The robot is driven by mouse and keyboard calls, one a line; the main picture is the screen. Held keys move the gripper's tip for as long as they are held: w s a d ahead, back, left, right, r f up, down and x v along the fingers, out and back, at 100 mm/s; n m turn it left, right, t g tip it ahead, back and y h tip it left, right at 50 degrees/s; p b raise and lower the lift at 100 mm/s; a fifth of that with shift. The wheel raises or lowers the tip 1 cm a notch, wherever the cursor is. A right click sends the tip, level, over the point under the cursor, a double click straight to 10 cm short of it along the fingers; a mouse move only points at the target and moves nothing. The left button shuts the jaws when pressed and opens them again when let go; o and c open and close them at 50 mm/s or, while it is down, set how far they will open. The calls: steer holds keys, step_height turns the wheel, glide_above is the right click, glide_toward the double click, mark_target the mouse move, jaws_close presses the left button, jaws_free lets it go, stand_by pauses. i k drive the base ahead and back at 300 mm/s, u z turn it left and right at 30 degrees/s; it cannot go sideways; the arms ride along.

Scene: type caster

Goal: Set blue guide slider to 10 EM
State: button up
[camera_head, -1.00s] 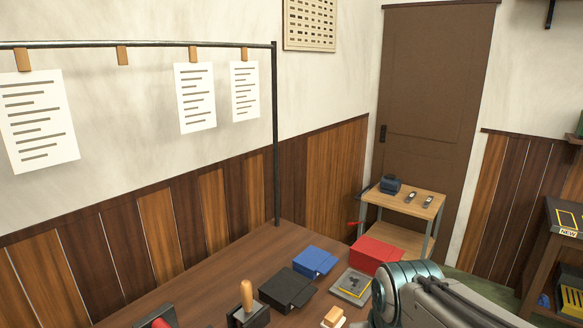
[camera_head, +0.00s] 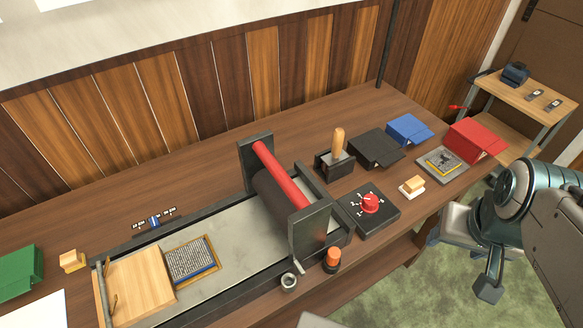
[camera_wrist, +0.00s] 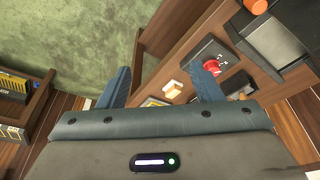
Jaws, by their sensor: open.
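The blue guide slider (camera_head: 154,222) sits on a dark rail with white marks along the back edge of the press bed, at the left in the head view. The marks are too small to read. My gripper (camera_head: 478,262) hangs at the right, off the table's front edge and far from the slider. In the wrist view my gripper (camera_wrist: 162,86) shows two blue-grey fingers spread apart with nothing between them. The slider is not in the wrist view.
The press (camera_head: 305,235) with its red roller stands mid-table, right of the slider. A wooden board (camera_head: 140,287) and type block (camera_head: 192,260) lie on the bed. A red-knob dial (camera_head: 370,203), coloured boxes and an orange-topped piece (camera_head: 333,258) stand nearer my arm.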

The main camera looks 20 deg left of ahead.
mark_target(154, 221)
steer(key=u, duration=2.35)
